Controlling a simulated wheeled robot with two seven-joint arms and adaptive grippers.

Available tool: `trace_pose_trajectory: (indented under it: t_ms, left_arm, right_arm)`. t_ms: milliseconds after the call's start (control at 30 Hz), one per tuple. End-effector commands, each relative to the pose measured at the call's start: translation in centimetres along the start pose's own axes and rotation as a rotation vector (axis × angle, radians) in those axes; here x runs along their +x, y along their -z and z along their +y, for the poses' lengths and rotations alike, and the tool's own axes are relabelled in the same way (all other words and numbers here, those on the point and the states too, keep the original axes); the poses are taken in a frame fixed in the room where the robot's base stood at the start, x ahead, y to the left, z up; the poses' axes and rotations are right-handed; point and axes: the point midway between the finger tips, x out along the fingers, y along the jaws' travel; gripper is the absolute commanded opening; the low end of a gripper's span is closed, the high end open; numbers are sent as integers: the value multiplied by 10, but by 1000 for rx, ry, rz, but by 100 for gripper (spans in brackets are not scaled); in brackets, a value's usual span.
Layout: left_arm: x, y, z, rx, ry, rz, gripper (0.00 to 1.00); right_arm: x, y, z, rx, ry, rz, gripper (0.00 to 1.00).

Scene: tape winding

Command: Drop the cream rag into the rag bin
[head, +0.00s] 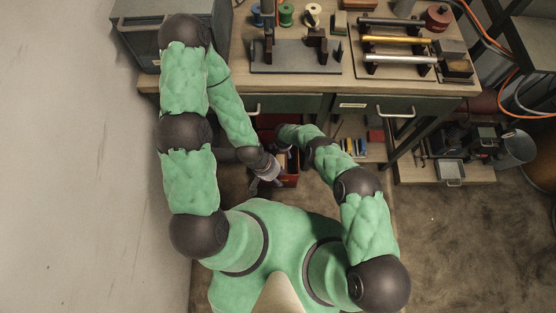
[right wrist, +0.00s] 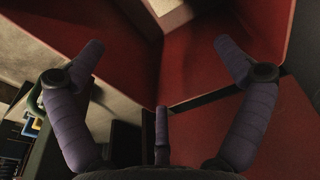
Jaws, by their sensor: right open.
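The red bin (head: 292,181) is on the floor below the front of the bench, partly covered by my grippers in the head view. In the right wrist view red walls (right wrist: 205,55) fill much of the space beyond my right gripper (right wrist: 159,48). No rag is clearly visible.
The wooden bench (head: 215,85) stands ahead, with rods (head: 400,39) and spools on top and drawers below. The floor at lower right is clear.

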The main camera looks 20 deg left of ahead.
Motion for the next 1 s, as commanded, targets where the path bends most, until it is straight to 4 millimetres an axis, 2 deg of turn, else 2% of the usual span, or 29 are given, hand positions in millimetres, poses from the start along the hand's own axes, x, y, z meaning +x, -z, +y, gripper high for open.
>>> trace_pose_trajectory:
  t_ms: [267,1000]
  left_arm:
    - [0,0,0,0,0,0,40]
    - [0,0,0,0,0,0,40]
  right_arm:
    - [-7,0,0,-1,0,0,100]
    - [-70,0,0,0,0,0,100]
